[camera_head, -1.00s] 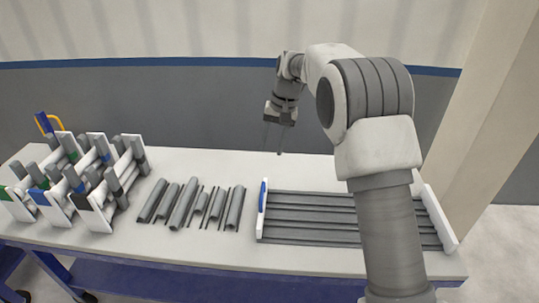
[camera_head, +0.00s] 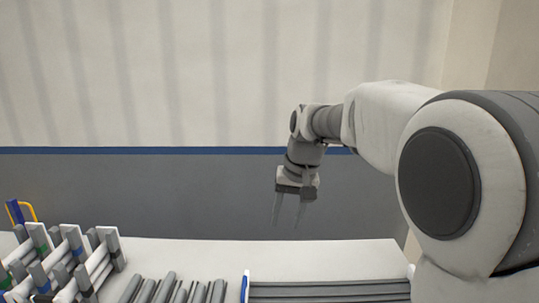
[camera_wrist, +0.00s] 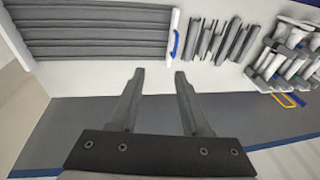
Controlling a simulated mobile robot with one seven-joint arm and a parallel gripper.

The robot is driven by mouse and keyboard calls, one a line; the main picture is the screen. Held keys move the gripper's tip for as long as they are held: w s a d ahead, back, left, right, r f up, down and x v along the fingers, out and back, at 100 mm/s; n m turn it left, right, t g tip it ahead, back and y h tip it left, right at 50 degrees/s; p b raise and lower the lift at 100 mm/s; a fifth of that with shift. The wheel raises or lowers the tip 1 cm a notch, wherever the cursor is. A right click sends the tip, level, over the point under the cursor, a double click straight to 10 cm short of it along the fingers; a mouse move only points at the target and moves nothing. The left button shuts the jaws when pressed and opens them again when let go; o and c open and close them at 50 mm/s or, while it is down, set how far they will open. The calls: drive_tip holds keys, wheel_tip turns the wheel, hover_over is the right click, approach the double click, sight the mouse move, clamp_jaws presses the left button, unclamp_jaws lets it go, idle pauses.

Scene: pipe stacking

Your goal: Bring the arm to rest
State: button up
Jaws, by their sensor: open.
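My gripper (camera_head: 288,222) hangs with its fingers pointing down, above the back of the white table (camera_head: 200,252) and in front of the grey wall band. Its two fingers are apart with nothing between them. In the wrist view my gripper (camera_wrist: 159,75) also shows open and empty, with the floor and the table's edge behind the fingers. My arm reaches in from the right of the head view.
A rack of long grey pipes (camera_head: 330,291) lies at the front right, also in the wrist view (camera_wrist: 95,35). Loose short pipes (camera_head: 170,290) lie left of it. White holders with pipes (camera_head: 75,262) stand at the far left. The table's back strip is clear.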

drive_tip(key=s+d+r+t+p, duration=0.1)
drive_tip(key=s+d+r, duration=0.2)
drive_tip(key=s, duration=0.3)
drive_tip(key=s+d+r+t, duration=0.1)
drive_tip(key=s+d+r, duration=0.2)
drive_tip(key=s, duration=0.4)
drive_tip(key=s+d+f+h+p, duration=0.1)
drive_tip(key=s+d, duration=0.1)
drive_tip(key=s, duration=0.4)
drive_tip(key=s+d+f+t+h+p, duration=0.1)
drive_tip(key=s+d+f, duration=0.1)
drive_tip(key=s, duration=0.4)
drive_tip(key=shift+s+d+t, duration=0.2)
drive_tip(key=shift+s+t, duration=0.1)
drive_tip(key=shift+a+f, duration=0.1)
